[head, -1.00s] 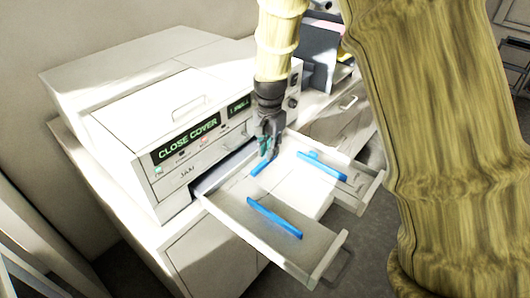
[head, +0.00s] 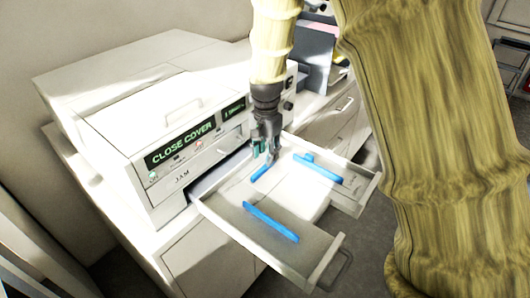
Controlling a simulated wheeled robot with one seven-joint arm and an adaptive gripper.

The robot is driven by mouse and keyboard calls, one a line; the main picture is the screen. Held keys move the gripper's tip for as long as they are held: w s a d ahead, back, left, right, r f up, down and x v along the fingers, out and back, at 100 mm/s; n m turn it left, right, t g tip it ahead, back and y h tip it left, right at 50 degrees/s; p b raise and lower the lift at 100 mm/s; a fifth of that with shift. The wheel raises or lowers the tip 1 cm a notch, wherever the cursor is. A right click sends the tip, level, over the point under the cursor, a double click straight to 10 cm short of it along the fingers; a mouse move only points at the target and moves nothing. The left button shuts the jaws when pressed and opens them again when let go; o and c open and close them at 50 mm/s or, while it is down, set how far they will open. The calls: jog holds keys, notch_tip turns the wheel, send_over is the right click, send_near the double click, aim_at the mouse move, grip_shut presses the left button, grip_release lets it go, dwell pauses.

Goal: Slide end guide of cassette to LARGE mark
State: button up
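The cassette (head: 316,247) is a pale open tray pulled out of the front of a white machine. Three blue guides show in it: a long one (head: 271,221) at the near left, another (head: 318,168) at the right, and a short one (head: 262,172) towards the machine. White paper lies between them. My gripper (head: 267,156) points down just above the short blue guide, at the tray's machine end. Its fingers look close to the guide; I cannot tell whether they touch it or how far apart they are. No LARGE mark is readable.
The machine (head: 140,100) shows "CLOSE COVER" on its display and "JAM" on its front panel. It stands on a white cabinet (head: 205,262). Dark and coloured upright items (head: 316,50) stand behind my arm. The floor right of the tray is clear.

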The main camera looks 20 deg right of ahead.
notch_tip(320, 180, up, 12)
dwell(0.5)
